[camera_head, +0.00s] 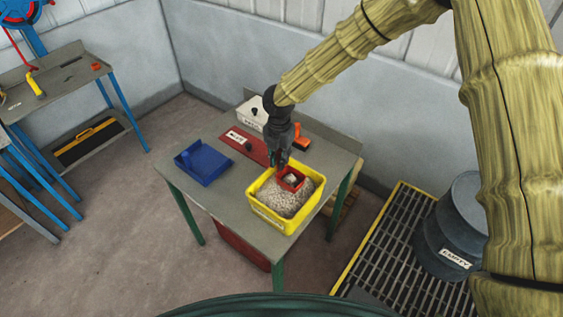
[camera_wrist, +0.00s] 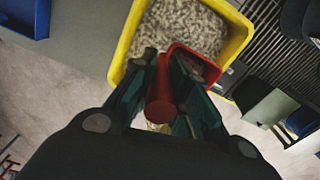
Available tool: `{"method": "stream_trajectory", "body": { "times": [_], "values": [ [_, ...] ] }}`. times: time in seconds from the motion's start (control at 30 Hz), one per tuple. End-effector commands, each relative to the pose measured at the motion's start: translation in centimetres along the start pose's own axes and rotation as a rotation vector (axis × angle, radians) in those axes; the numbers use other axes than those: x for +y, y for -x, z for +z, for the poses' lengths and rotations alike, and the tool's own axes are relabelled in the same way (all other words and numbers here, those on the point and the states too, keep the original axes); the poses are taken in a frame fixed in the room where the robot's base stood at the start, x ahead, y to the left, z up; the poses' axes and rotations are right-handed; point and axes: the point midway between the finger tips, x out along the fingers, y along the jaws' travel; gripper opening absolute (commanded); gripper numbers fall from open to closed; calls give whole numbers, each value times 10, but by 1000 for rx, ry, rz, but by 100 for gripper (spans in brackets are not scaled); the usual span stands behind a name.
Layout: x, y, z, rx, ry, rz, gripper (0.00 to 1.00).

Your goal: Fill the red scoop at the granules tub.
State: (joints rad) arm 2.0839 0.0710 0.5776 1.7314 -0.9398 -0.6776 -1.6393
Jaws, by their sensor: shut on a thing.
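The yellow granules tub (camera_head: 262,207) stands at the front right of the grey table, holding pale speckled granules (camera_head: 283,198). The red scoop (camera_head: 291,180) is at the back right part of the tub, with some pale material showing inside it. My gripper (camera_head: 279,163) is above the tub's back edge, shut on the scoop. In the wrist view the fingers (camera_wrist: 166,95) close around the scoop's red handle (camera_wrist: 161,108). The scoop's bowl (camera_wrist: 205,62) lies over the granules, partly hidden by a finger. I cannot tell how deep it sits.
A blue tray (camera_head: 203,164) is at the table's left. A red mat (camera_head: 245,144) with a dark knob, a white lidded box (camera_head: 254,112) and an orange object (camera_head: 301,143) are at the back. A dark drum (camera_head: 447,225) stands on the grating to the right.

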Motion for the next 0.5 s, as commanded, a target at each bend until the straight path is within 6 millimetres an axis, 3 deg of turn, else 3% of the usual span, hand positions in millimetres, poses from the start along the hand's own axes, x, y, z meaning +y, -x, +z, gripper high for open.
{"method": "stream_trajectory", "body": {
  "times": [0.5],
  "values": [
    [8,27,1,0,0,1,0]
  ]
}}
